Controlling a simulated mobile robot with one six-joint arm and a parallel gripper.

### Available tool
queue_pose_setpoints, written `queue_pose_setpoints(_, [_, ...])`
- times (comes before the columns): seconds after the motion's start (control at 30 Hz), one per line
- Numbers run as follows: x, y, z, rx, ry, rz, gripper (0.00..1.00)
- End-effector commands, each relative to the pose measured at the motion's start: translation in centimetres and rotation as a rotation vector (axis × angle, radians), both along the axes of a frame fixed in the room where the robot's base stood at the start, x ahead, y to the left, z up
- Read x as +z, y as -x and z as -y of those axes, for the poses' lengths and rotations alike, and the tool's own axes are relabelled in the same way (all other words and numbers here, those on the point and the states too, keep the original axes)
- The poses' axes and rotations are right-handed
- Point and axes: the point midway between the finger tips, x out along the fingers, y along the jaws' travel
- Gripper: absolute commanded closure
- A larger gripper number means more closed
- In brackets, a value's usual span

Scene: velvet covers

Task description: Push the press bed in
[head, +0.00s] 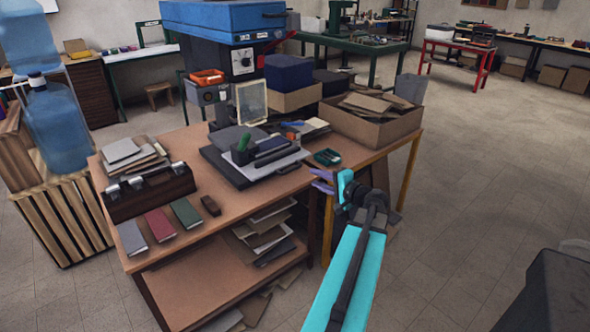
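My gripper (321,181), with purple fingers on a turquoise arm, is at the table's right front edge, well in front of the machine. Its two fingertips look apart, with nothing seen between them.
The brown work table (215,225) lies between my arm and the machine. It carries a cardboard box (372,127), a dark slab with tools (228,172), and several small books (160,224). A water bottle (57,125) stands on a wooden crate at left. The floor (480,190) at right is open.

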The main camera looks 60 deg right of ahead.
Motion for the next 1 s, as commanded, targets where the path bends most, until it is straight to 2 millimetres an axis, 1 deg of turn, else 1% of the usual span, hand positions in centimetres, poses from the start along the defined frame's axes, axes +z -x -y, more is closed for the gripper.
queue_pose_setpoints(0.27, [-0.1, -0.3, 0.1, 0.002, -0.001, -0.001, 0.71])
queue_pose_setpoints(0.47, [-0.3, -1.5, 0.5, 0.002, -0.001, -0.001, 0.71])
queue_pose_setpoints(0.67, [-0.8, -3.8, 1.3, 0.003, -0.001, -0.002, 0.71])
queue_pose_setpoints(1.0, [-1.8, -8.2, 2.8, 0.003, -0.001, -0.002, 0.71])
